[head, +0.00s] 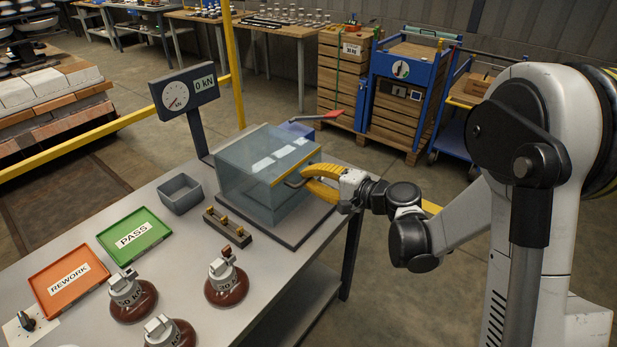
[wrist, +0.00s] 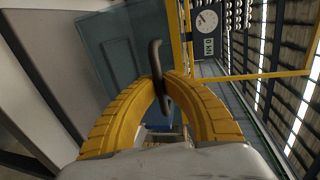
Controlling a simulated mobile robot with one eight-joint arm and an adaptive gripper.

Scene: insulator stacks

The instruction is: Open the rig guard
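The rig guard (head: 240,172) is a clear, bluish box with a yellow front edge, standing on a dark base plate on the grey bench. It looks lowered over the plate. Its dark handle (head: 293,181) sticks out at the front right. My gripper (head: 305,179) reaches in from the right with its yellow fingers at this handle. In the wrist view the fingertips of my gripper (wrist: 163,82) close in from both sides on the dark handle bar (wrist: 156,58). Pale shapes show on or through the guard's top.
A force gauge (head: 184,92) on a post stands behind the guard. A grey bin (head: 181,194), a small fixture (head: 228,224), a green PASS tray (head: 134,236), an orange REWORK tray (head: 68,281) and brown insulators (head: 226,284) share the bench. A red lever (head: 327,115) shows behind the guard.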

